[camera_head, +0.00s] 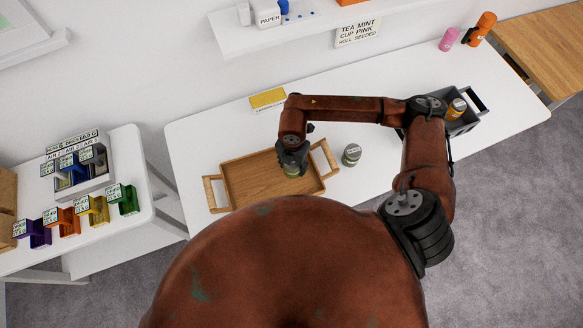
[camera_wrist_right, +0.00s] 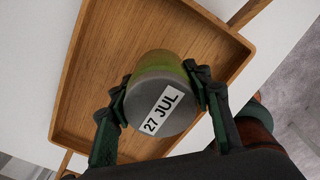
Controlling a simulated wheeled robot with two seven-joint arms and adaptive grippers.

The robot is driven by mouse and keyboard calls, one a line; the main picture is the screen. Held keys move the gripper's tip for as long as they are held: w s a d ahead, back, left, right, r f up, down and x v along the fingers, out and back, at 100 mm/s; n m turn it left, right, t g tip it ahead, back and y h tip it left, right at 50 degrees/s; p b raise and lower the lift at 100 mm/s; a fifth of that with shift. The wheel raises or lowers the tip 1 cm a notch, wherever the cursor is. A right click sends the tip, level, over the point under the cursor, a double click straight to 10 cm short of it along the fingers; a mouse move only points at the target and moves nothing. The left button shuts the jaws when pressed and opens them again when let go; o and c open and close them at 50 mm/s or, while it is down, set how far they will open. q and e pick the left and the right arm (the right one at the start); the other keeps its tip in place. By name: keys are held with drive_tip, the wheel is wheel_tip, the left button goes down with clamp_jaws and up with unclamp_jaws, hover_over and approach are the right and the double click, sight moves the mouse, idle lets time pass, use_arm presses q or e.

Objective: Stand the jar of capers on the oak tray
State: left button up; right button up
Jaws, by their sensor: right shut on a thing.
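The oak tray (camera_head: 252,181) lies on the white table, with a handle at each end. My right gripper (camera_wrist_right: 162,97) is shut on a green jar with a grey lid marked "27 JUL" (camera_wrist_right: 160,107). In the head view this jar (camera_head: 291,172) is upright or nearly so, over the right part of the tray floor. I cannot tell whether its base touches the tray. Its side label is hidden, so I cannot read whether it is capers. My right gripper also shows in the head view (camera_head: 292,160). My left gripper is not in view.
A similar jar (camera_head: 352,155) stands just right of the tray. A dark grey crate (camera_head: 463,127) holding a jar is farther right, partly behind my arm. A yellow sign (camera_head: 268,98) is behind the tray.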

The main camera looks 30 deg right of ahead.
drive_tip(key=shift+w+f, duration=0.5)
drive_tip(key=shift+f, duration=1.55)
drive_tip(key=o, duration=1.5)
drive_tip(key=shift+f, duration=0.15)
wheel_tip(320, 180, up, 12)
drive_tip(key=shift+d+r, duration=0.1)
drive_tip(key=shift+r, duration=0.05)
